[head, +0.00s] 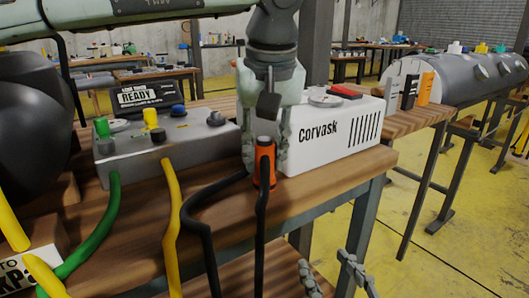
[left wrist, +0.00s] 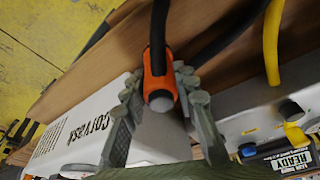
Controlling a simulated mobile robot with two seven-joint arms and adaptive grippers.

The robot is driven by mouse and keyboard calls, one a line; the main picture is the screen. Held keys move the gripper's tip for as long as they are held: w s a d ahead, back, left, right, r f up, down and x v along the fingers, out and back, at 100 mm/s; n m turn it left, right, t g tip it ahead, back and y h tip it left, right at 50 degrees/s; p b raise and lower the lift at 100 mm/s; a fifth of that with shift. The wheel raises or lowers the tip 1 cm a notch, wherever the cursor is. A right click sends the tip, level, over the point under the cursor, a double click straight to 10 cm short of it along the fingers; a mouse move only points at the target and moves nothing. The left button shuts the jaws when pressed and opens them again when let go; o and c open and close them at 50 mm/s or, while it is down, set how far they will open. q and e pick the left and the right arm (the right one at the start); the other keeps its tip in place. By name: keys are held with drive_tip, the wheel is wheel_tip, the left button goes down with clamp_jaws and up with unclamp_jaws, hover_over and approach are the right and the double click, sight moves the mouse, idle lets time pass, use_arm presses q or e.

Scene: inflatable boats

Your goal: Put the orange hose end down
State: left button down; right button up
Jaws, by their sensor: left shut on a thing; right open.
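The orange hose end (head: 264,162) is a short orange collar on a black hose. It is upright at the front of the wooden bench (head: 330,190), before the white Corvask box (head: 335,130). My left gripper (head: 265,150) points down and is shut on it. The left wrist view shows the orange hose end (left wrist: 158,88) between the fingers (left wrist: 157,92), with the black hose leading away from it. I cannot tell whether it touches the bench. My right gripper (head: 333,274) is open and empty, low at the bottom edge, away from the hose.
A grey box (head: 165,150) with coloured knobs stands left of the hose end; green (head: 100,225) and yellow (head: 173,220) hoses hang before it. A READY display (head: 137,97) stands behind. The bench strip before the white box looks clear.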

use_arm(q)
drive_tip(key=c, duration=1.2)
unclamp_jaws()
drive_tip(key=shift+r, duration=0.15)
drive_tip(key=p+v, duration=0.1)
drive_tip(key=v, duration=1.1)
drive_tip(key=shift+p, duration=0.35)
use_arm(e)
drive_tip(key=s+d+f+g+h, duration=0.1)
drive_tip(key=d+f+g+h, duration=0.1)
drive_tip(key=d+f+g, duration=0.2)
wheel_tip(320, 180, down, 4)
drive_tip(key=shift+s+d+r, duration=0.2)
drive_tip(key=shift+s+d, duration=0.15)
